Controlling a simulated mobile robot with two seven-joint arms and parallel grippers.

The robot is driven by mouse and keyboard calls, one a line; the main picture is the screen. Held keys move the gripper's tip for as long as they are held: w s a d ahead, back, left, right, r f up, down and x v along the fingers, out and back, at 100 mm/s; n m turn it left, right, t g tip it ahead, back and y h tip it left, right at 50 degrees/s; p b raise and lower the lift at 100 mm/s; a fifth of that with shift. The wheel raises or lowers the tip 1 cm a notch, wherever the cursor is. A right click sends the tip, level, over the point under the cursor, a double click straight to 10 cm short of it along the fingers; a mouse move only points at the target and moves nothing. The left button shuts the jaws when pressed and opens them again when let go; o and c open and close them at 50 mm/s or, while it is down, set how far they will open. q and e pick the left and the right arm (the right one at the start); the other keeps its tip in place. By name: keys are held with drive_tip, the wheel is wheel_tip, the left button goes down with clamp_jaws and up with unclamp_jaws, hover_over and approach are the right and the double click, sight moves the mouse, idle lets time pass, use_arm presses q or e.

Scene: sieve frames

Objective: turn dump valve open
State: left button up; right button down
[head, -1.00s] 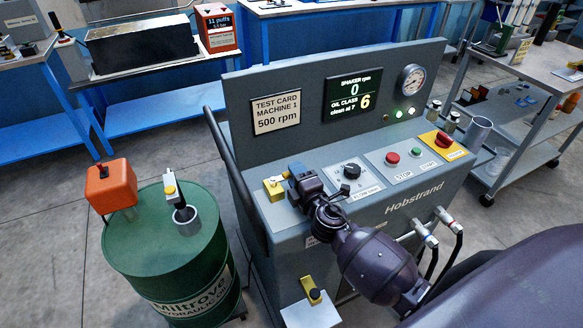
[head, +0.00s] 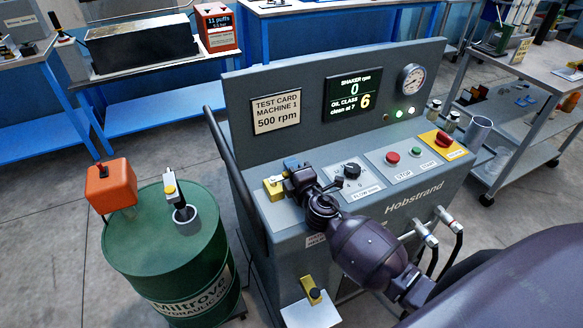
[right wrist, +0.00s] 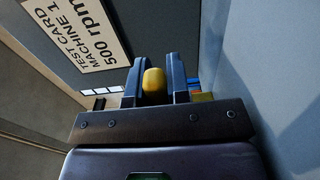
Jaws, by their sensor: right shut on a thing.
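My right gripper (head: 288,173) is at the left end of the grey test machine's sloped panel. In the right wrist view its two fingers are closed on the sides of a yellow handle (right wrist: 153,86). In the head view a yellow part (head: 272,187) shows just left of the fingers, with most of it hidden behind the gripper. I cannot read any label that marks it as the dump valve. My left gripper is not in view.
To the right on the panel are a black rotary knob (head: 352,170), a red stop button (head: 392,158) and a red switch on yellow (head: 443,139). A green drum (head: 165,245) stands left.

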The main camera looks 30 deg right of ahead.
drive_tip(key=shift+s+h, duration=0.1)
drive_tip(key=shift+h, duration=0.2)
drive_tip(key=shift+s+f+m+g+h+b, duration=0.15)
drive_tip(key=shift+s+m+h+b, duration=0.2)
drive_tip(key=shift+m+h, duration=0.4)
drive_tip(key=shift+s+r+m+g+h+b, duration=0.15)
drive_tip(key=shift+s+m+h+b, duration=0.15)
drive_tip(key=shift+m+h, duration=0.45)
drive_tip(key=shift+h, duration=0.3)
drive_tip(key=shift+d, duration=0.1)
drive_tip(key=c, duration=1.2)
unclamp_jaws()
drive_tip(key=shift+o, duration=0.6)
drive_tip(key=shift+s, duration=0.1)
